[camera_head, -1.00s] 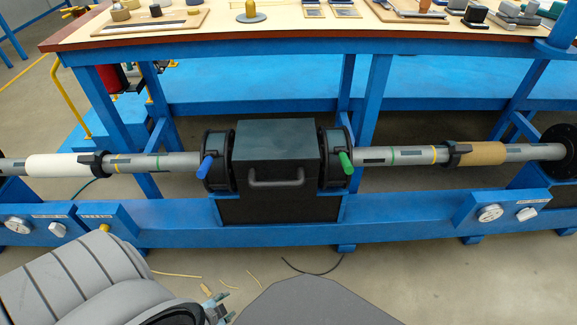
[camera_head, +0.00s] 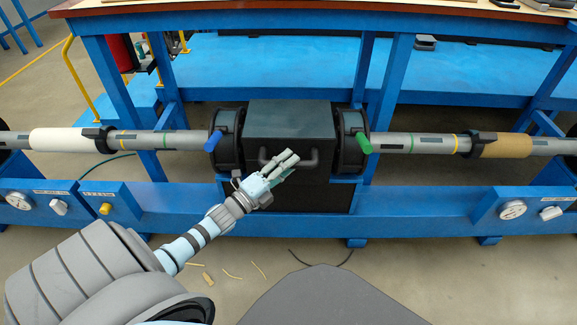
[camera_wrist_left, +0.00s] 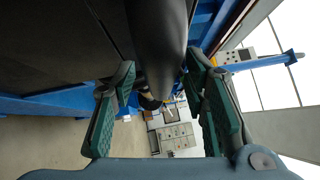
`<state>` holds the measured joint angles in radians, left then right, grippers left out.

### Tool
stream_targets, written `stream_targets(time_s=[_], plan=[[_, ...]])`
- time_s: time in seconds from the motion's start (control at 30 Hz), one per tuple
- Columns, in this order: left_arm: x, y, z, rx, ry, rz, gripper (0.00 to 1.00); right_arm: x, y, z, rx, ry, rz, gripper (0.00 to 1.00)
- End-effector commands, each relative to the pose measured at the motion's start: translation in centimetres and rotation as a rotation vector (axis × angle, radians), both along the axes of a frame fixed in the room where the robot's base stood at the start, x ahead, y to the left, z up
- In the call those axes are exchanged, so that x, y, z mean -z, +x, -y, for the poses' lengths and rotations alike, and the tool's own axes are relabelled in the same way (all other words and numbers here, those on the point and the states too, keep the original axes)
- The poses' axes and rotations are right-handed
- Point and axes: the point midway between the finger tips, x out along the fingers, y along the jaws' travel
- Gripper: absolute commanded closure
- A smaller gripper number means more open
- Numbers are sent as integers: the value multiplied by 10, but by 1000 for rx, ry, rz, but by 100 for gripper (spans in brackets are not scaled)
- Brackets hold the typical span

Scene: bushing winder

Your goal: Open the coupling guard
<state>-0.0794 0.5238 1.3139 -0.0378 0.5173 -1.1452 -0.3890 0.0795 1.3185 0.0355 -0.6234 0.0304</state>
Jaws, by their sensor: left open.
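The coupling guard (camera_head: 290,118) is a dark box in the middle of the winder, with its lid down. Its dark handle (camera_head: 313,160) is on the front face. My left gripper (camera_head: 287,162) is in front of the handle and hides part of it. In the left wrist view, my left gripper (camera_wrist_left: 160,75) is open, with green-padded fingers on either side of the thick dark handle bar (camera_wrist_left: 158,35). The fingers look apart from the bar. My right gripper is out of view.
A blue lever (camera_head: 214,141) and a green lever (camera_head: 363,143) flank the guard on black round flanges. Grey shafts run out both sides. The blue winder beam (camera_head: 420,208) passes below. A blue bench (camera_head: 270,75) stands behind.

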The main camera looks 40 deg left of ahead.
Motion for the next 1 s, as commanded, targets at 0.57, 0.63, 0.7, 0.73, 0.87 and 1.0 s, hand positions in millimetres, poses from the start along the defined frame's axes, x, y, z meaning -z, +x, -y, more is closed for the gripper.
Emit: stream_targets(time_s=[0.57,0.63,0.7,0.73,0.87,1.0], plan=[[-1,8,1,-1,-1,-2,95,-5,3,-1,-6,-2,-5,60],[-1,8,1,-1,0,-2,100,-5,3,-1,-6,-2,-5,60],[-1,8,1,-1,0,-2,100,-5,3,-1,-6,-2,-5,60],[-1,8,1,-1,0,-2,100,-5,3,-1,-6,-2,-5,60],[-1,7,1,-1,0,-3,100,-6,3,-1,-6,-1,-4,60],[-3,6,-1,-5,-2,-7,100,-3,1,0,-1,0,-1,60]])
